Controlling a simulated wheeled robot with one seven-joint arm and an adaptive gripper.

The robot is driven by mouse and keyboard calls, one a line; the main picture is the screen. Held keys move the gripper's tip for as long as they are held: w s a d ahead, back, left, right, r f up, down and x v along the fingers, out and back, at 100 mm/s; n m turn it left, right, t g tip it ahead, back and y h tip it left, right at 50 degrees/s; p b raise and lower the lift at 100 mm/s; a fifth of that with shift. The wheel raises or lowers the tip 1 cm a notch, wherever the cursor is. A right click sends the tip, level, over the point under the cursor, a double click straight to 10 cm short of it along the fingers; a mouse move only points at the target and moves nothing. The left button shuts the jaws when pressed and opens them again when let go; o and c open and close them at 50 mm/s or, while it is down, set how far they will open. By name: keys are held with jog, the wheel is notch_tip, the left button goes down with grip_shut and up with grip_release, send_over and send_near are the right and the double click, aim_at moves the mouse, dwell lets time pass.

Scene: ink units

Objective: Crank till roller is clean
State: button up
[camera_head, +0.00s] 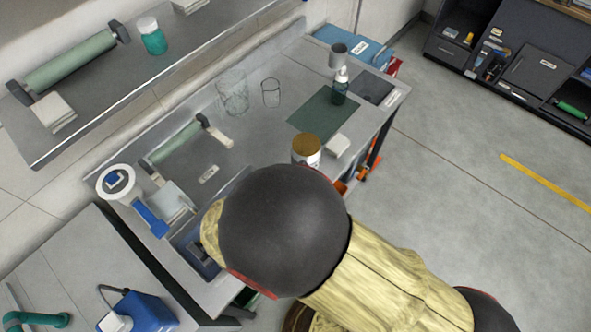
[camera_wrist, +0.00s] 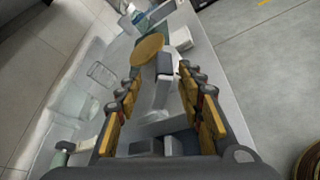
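A green roller (camera_head: 178,142) lies on the bench between end pieces. In the wrist view a green cylinder end (camera_wrist: 60,156), probably this roller, shows at lower left. My gripper (camera_wrist: 160,70) is open, with yellow-padded fingers apart. A grey upright piece with a dark top (camera_wrist: 165,66) appears between the fingertips; I cannot tell what it is or whether it is touched. In the head view my arm hides the gripper.
A tan-lidded can (camera_head: 306,150) stands near my arm; it also shows in the wrist view (camera_wrist: 147,48). Glass beakers (camera_head: 233,92), a green bottle (camera_head: 339,88) and a green mat (camera_head: 322,115) are farther along. A white roll (camera_head: 117,182) sits at left. A shelf (camera_head: 110,85) overhangs the back.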

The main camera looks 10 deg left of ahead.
jog(key=shift+v, duration=2.6)
